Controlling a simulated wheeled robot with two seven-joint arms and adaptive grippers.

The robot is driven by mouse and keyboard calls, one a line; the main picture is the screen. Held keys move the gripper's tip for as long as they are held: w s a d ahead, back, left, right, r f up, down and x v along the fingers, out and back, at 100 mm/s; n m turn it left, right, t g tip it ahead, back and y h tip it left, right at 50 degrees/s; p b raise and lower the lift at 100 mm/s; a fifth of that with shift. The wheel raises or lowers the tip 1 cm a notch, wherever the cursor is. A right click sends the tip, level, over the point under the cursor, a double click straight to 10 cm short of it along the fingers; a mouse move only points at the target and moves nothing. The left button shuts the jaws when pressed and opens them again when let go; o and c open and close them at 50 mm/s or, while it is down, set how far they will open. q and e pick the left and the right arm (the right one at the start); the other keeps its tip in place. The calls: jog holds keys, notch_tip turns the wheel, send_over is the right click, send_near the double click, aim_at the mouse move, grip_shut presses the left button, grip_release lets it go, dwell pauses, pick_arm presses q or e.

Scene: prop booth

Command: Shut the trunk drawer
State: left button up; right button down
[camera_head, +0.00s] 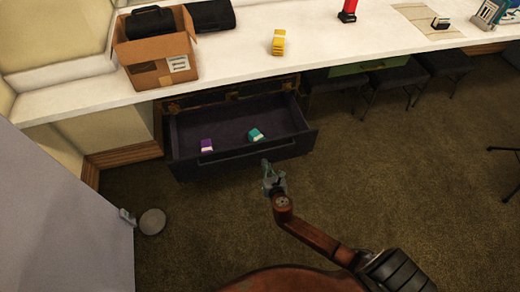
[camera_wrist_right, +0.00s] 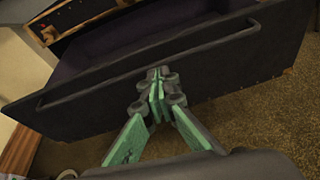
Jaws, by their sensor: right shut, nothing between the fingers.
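The dark trunk drawer (camera_head: 185,158) is pulled out from under the white counter. Its front panel (camera_wrist_right: 200,83) with a long bar handle (camera_wrist_right: 110,85) fills much of the right wrist view. A purple-and-white block (camera_head: 207,146) and a teal-and-white block (camera_head: 255,135) lie inside the drawer. My right gripper (camera_head: 266,165) is shut and empty, just in front of the drawer front, right of its middle. In the wrist view its closed fingertips (camera_wrist_right: 157,75) overlap the panel just below the handle; I cannot tell whether they touch it. My left gripper is not in view.
The white counter (camera_head: 330,30) above holds an open cardboard box (camera_head: 150,50), a yellow block (camera_head: 278,42) and a red item (camera_head: 348,8). Dark stools (camera_head: 395,75) stand to the right under it. A grey panel (camera_head: 60,220) is at left.

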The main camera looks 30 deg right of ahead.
jog(key=w+n, duration=0.1)
jog(key=b, duration=0.2)
send_near(256, 145)
jog(key=w, duration=0.1)
jog(key=x, duration=0.1)
jog(key=b+x, duration=0.1)
jog(key=x, duration=0.1)
jog(key=b+x, duration=0.1)
jog(key=shift+w+d+f, duration=0.2)
jog(key=shift+d+f, duration=0.1)
jog(key=shift+f, duration=0.1)
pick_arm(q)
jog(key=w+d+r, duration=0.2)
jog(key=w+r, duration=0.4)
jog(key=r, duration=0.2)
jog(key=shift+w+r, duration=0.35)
pick_arm(e)
jog(key=shift+w+d, duration=0.1)
jog(key=shift+w, duration=0.3)
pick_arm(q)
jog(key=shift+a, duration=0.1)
pick_arm(e)
jog(key=shift+w+d, duration=0.1)
